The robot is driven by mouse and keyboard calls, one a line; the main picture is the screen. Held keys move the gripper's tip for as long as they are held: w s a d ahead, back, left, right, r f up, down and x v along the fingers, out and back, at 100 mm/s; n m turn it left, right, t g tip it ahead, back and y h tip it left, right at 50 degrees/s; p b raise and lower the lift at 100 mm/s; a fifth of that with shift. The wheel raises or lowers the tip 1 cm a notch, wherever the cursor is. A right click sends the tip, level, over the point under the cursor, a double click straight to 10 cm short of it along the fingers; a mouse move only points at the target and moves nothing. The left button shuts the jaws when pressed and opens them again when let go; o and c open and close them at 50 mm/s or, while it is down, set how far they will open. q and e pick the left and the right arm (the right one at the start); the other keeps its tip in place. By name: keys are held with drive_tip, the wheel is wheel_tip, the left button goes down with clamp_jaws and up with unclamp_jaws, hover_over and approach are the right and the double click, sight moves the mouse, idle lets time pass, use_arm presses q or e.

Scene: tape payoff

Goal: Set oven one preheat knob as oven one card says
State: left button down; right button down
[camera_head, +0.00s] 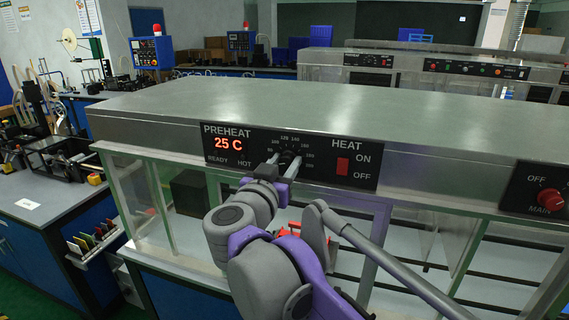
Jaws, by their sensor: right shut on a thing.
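The preheat knob (287,157) is a small dark knob on the black front panel (315,174) of the near oven. My right gripper (283,161) reaches up to it from below and is shut on it, one finger on each side. The fingers hide much of the knob, so I cannot tell where its pointer stands. Dial numbers ring the knob, partly covered and too small to read surely. The red display (228,143) reads 25 C. No oven card can be made out. My left gripper is not in view.
Right of the knob is a red heat switch (342,164) marked ON and OFF. A red main switch (551,199) sits farther right on the oven front. A workbench (45,215) with tools stands at left. Another oven (415,70) stands behind.

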drive_tip(key=shift+m, duration=0.3)
drive_tip(key=m, duration=0.5)
drive_tip(key=shift+d, duration=0.1)
drive_tip(key=m, duration=0.6)
drive_tip(key=shift+m+p, duration=0.3)
drive_tip(key=shift+p, duration=0.1)
drive_tip(key=m, duration=0.6)
drive_tip(key=shift+p, duration=0.4)
use_arm(q)
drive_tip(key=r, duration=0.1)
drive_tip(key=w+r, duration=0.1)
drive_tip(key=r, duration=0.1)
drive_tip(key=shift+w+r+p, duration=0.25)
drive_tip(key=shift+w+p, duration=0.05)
drive_tip(key=shift+p, duration=0.1)
use_arm(e)
drive_tip(key=m, duration=0.5)
drive_tip(key=shift+f+m, duration=0.15)
drive_tip(key=shift+m, duration=0.15)
drive_tip(key=c, duration=0.8)
unclamp_jaws()
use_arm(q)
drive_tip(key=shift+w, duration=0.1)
use_arm(e)
drive_tip(key=shift+o, duration=1.4)
drive_tip(key=shift+f, duration=0.1)
